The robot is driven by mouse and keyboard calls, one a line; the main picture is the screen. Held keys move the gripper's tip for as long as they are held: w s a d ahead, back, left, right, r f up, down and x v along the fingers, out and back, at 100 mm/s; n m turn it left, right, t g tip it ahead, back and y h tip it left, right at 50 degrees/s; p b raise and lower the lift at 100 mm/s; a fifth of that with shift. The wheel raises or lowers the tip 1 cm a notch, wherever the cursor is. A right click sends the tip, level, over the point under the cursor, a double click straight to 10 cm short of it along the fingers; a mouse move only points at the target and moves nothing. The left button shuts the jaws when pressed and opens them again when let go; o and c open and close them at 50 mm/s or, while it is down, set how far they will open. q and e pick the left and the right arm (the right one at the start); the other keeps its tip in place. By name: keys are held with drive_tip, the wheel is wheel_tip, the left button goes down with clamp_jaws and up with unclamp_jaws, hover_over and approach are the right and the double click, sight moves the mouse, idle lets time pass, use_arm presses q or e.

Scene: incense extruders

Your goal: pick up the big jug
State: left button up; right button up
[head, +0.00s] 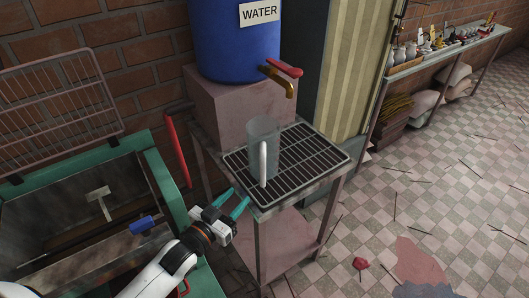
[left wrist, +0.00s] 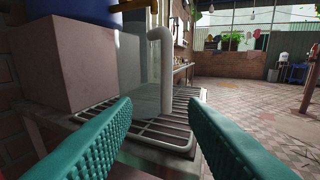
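The big jug (head: 257,148) is a clear cylinder with a white handle, standing upright on a metal grate (head: 318,165) below the brass tap. Its handle faces my left gripper (head: 233,204), which is open with teal fingers at the near left edge of the stand. In the left wrist view the jug's handle (left wrist: 161,85) stands ahead, between and beyond the two spread fingers (left wrist: 165,138). The fingers do not touch the jug. My right gripper is in neither view.
A blue water barrel (head: 235,40) sits on a pinkish block (head: 238,108), with a red-handled brass tap (head: 283,77) above the grate. A green-rimmed bin (head: 160,185) is at left. A shelf (head: 440,55) with small items stands at back right. The tiled floor at right has scattered sticks.

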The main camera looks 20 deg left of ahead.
sight(261, 169)
use_arm(q)
drive_tip(key=w+d+r, duration=0.1)
drive_tip(key=w, duration=0.2)
drive_tip(key=w+d+r+p, duration=0.1)
drive_tip(key=w, duration=0.3)
drive_tip(key=w+d+r+p, duration=0.1)
drive_tip(key=w+d, duration=0.1)
drive_tip(key=w, duration=0.1)
drive_tip(key=shift+w, duration=0.15)
drive_tip(key=shift+w+d+f, duration=0.1)
drive_tip(key=shift+w, duration=0.25)
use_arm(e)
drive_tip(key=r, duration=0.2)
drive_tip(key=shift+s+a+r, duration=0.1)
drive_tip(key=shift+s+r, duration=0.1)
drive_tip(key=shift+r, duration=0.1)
use_arm(q)
drive_tip(key=shift+s, duration=0.1)
drive_tip(key=shift+c, duration=0.3)
clamp_jaws()
